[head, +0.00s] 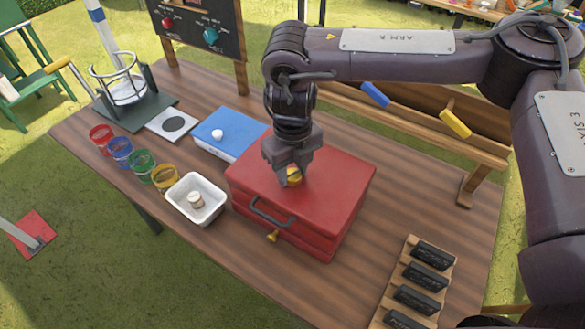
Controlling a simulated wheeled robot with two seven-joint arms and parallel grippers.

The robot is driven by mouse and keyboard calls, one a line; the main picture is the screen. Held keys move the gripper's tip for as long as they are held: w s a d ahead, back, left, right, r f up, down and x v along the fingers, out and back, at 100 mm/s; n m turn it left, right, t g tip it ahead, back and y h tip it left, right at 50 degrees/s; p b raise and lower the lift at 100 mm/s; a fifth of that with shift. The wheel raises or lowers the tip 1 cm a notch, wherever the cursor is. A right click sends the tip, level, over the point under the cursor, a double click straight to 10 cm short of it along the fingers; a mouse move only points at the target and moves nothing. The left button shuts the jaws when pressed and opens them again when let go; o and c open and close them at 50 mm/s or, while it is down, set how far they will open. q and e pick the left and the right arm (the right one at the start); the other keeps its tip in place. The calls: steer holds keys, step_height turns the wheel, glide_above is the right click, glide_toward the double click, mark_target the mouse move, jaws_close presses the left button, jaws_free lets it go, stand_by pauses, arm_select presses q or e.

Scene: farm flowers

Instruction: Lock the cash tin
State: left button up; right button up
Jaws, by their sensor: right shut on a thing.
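The red cash tin (333,196) stands on the wooden table with its lid down. A dark carrying handle (269,213) is on its front side. A small brass, key-like piece (272,237) sticks out low on that side. My right gripper (289,180) points down over the tin's lid, shut on a small orange-yellow thing (293,176). The fingers hide part of that thing, and I cannot tell whether it is fixed to the lid. My left gripper is not in view.
Left of the tin are a blue box (229,126) with a white knob, a white tub (178,197) with a small thing inside, and several coloured cups. A rack of dark labelled blocks (392,312) lies front right. A wooden rail (415,124) runs behind.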

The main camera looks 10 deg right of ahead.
mark_target(293, 174)
steer(key=shift+n, duration=2.2)
steer(key=o, duration=1)
step_height(293, 174, up, 8)
steer(key=shift+f, duration=0.1)
